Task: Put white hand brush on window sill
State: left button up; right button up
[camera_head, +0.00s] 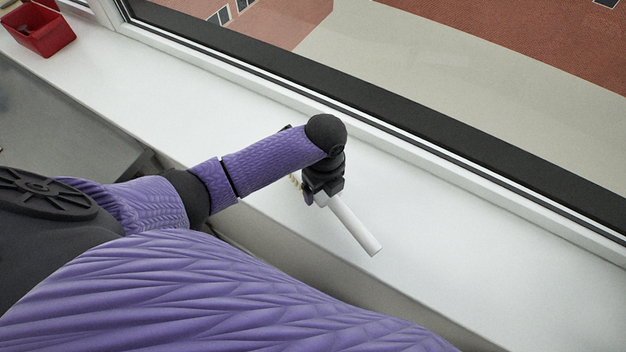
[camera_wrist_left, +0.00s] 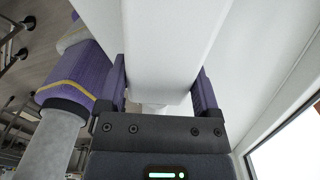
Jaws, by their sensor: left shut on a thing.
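The white hand brush (camera_head: 354,226) is in my left gripper (camera_head: 322,196), over the white window sill (camera_head: 450,235) in the head view. Its pale handle points down and right in that view. In the left wrist view the white brush (camera_wrist_left: 165,45) fills the space between the two purple fingers of my left gripper (camera_wrist_left: 165,88). Some light bristles show beside the gripper in the head view. I cannot tell whether the brush touches the sill. My right gripper is not in view.
A red bin (camera_head: 45,32) stands on the sill at the far left. The window frame (camera_head: 400,150) runs along the sill's back edge. A grey surface (camera_head: 60,115) lies below the sill at the left. The sill is clear to the right of the brush.

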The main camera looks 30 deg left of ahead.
aim_at(322, 197)
pick_arm(q)
notch_tip(322, 197, down, 3)
jog(key=shift+f+b, duration=0.2)
jog(key=shift+b, duration=0.1)
jog(key=shift+f, duration=0.15)
jog(key=o, duration=0.9)
notch_tip(322, 197, up, 12)
jog(key=p, duration=0.3)
jog(key=shift+f, duration=0.15)
jog(key=shift+r, duration=0.35)
